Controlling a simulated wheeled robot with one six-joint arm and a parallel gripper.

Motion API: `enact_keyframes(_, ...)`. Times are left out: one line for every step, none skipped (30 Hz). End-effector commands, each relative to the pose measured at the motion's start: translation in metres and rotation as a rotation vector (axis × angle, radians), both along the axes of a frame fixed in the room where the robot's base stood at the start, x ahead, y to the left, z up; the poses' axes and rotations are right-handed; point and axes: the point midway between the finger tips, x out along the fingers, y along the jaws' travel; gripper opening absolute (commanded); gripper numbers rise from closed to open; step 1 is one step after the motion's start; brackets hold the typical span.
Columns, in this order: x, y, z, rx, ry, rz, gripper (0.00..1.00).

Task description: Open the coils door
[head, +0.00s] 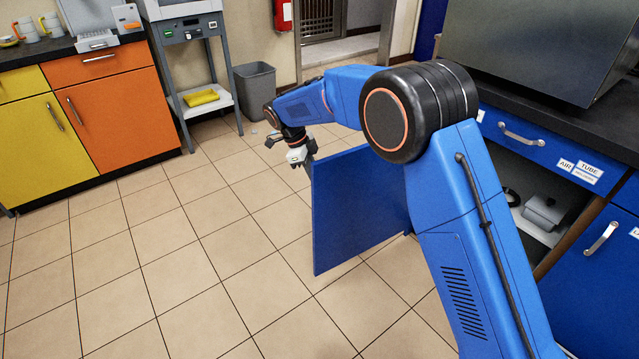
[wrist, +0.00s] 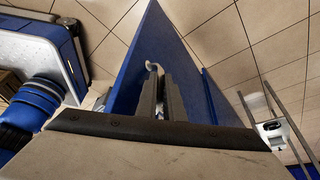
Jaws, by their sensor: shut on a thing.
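The coils door is a blue panel (head: 355,205) standing swung out from the blue cabinet at the right of the head view. Its inside of the cabinet (head: 545,210) is open to view, partly hidden by my arm. My gripper (head: 305,160) is at the door's outer edge. In the wrist view the blue door (wrist: 165,38) rises beyond my gripper (wrist: 160,95). The fingers are shut on the door's pale handle (wrist: 152,68), which shows between and above them. The handle is hidden in the head view.
A drawer (head: 530,140) with labels is above the open compartment, and another blue door (head: 605,250) is beside it. A grey bin (head: 256,90) and a grey stand (head: 190,70) are at the back. Tiled floor (head: 180,270) to the left is clear.

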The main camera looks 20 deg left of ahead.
Motion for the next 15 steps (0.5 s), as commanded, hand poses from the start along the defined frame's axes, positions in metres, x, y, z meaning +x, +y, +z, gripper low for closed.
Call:
enact_keyframes(0.0008, 0.0007, -0.0010, -0.001, 0.001, 0.001, 0.00)
enact_keyframes(0.0012, 0.0009, -0.0011, -0.001, 0.001, 0.001, 0.00)
enact_keyframes(0.0017, 0.0010, -0.0010, -0.001, 0.001, 0.001, 0.00)
enact_keyframes(0.0019, 0.0012, -0.0010, -0.001, 0.001, 0.001, 0.00)
enact_keyframes(0.0021, 0.0012, -0.0010, -0.001, 0.001, 0.001, 0.00)
enact_keyframes(0.0023, 0.0012, -0.0010, -0.001, 0.001, 0.001, 0.00)
enact_keyframes(0.0023, 0.0012, -0.0008, -0.001, 0.001, 0.001, 0.00)
enact_keyframes(0.0024, 0.0012, -0.0008, -0.001, 0.001, 0.001, 0.00)
enact_keyframes(0.0024, 0.0011, -0.0008, -0.001, 0.001, 0.001, 0.00)
enact_keyframes(0.0024, 0.0011, -0.0008, -0.001, 0.001, 0.001, 0.00)
enact_keyframes(0.0024, 0.0011, -0.0008, -0.001, 0.001, 0.001, 0.00)
enact_keyframes(0.0024, 0.0010, -0.0008, -0.001, 0.001, 0.001, 0.00)
enact_keyframes(0.0024, 0.0010, -0.0008, -0.001, 0.001, 0.001, 0.00)
enact_keyframes(0.0025, 0.0009, -0.0007, -0.001, 0.001, 0.001, 0.00)
enact_keyframes(0.0025, 0.0009, -0.0007, -0.001, 0.001, 0.001, 0.10)
